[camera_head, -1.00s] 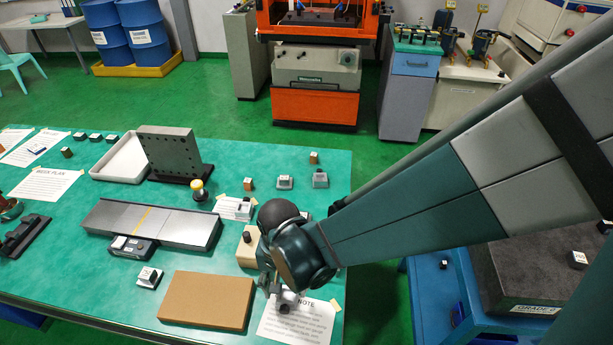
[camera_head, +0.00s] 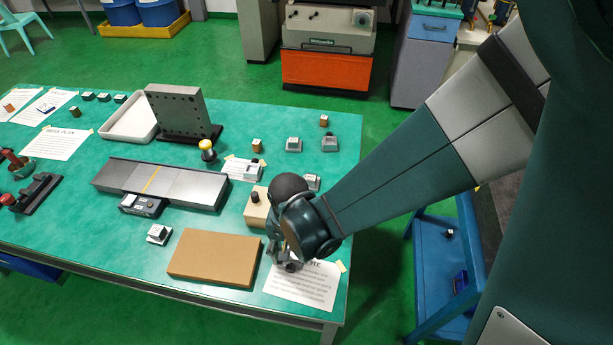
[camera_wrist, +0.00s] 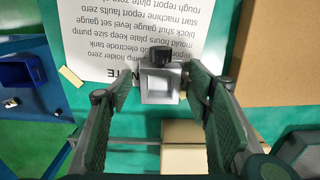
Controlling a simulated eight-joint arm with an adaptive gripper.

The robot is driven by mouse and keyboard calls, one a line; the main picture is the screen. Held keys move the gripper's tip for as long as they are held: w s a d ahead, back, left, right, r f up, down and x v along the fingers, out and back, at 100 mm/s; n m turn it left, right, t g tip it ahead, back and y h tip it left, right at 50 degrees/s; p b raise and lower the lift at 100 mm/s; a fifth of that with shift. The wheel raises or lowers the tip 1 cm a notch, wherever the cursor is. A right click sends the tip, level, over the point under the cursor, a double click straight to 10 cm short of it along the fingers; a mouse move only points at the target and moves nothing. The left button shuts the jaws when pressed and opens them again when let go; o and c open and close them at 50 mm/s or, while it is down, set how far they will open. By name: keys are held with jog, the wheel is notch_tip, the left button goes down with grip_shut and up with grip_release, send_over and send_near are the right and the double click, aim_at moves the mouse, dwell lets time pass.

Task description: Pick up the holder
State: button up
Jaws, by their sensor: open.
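A small grey square holder with a black knob (camera_wrist: 160,84) sits on the printed note sheet in the wrist view, its open square face toward the camera. My gripper (camera_wrist: 161,98) is open, with one finger on each side of the holder and a visible gap at both sides. In the head view my gripper (camera_head: 283,256) is low over the note at the table's front right. It hides most of the holder there; only a dark part (camera_head: 291,267) shows below the fingers.
A brown board (camera_head: 215,258) lies left of my gripper. A wooden block with a dark knob (camera_head: 257,208) and a small grey piece (camera_head: 312,182) stand behind it. The note sheet (camera_head: 302,288) lies near the table's right edge. A blue cart (camera_head: 440,268) stands to the right.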

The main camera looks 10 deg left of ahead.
aim_at(293, 257)
jog(key=c, duration=1.1)
jog(key=shift+r, duration=0.1)
jog(key=shift+r+p, duration=1.15)
jog(key=shift+r, duration=3.75)
